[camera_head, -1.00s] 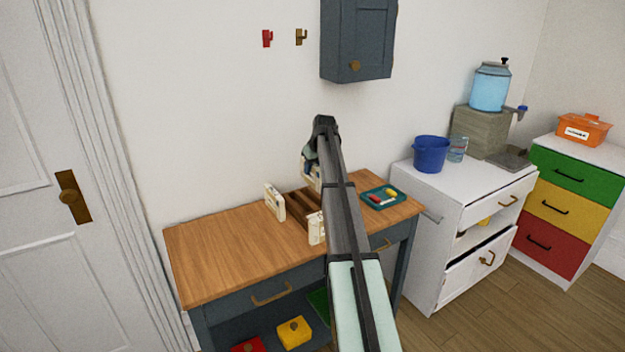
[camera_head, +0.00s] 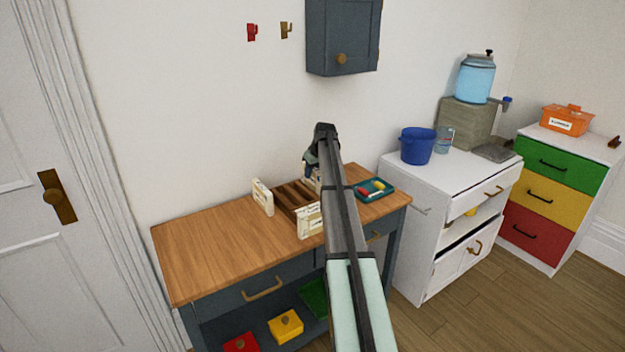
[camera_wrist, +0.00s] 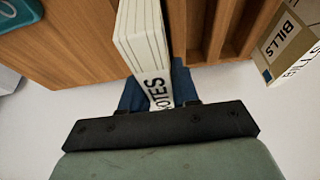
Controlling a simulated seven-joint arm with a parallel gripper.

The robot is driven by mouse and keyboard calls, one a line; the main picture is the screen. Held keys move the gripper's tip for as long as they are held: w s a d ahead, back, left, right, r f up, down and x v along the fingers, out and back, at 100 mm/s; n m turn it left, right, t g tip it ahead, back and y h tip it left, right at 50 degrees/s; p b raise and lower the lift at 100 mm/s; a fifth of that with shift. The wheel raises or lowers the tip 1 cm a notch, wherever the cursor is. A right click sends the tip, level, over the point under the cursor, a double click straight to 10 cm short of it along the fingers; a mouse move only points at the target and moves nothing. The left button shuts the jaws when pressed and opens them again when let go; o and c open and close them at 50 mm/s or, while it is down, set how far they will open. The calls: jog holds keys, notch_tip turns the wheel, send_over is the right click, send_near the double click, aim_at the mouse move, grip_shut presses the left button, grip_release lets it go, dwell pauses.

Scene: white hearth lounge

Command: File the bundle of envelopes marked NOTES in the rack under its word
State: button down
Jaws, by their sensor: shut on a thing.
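The bundle of envelopes marked NOTES (camera_wrist: 140,45) is white, and its word shows partly in the wrist view. My gripper (camera_wrist: 157,95) is shut on it, with a dark blue finger on either side. In the head view my gripper (camera_head: 313,172) is at the right end of the brown slotted rack (camera_head: 290,192), partly hidden by my arm. In the wrist view the rack's slots (camera_wrist: 222,28) lie right of the bundle. I cannot tell whether the bundle touches the rack. The rack's words are not readable.
A bundle marked BILLS (camera_wrist: 287,42) is beyond the slots. In the head view, cream pieces stand at the rack's left (camera_head: 262,196) and front (camera_head: 309,220). A teal tray (camera_head: 389,193) with small items is to the right. The wooden tabletop (camera_head: 205,242) is clear at left.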

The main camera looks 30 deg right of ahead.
aim_at(313, 178)
jog(key=shift+f, duration=1.55)
jog(key=shift+f, duration=0.15)
jog(key=c, duration=0.8)
grip_release()
jog(key=shift+c, duration=0.2)
jog(key=v, duration=1.2)
jog(key=shift+r, duration=0.25)
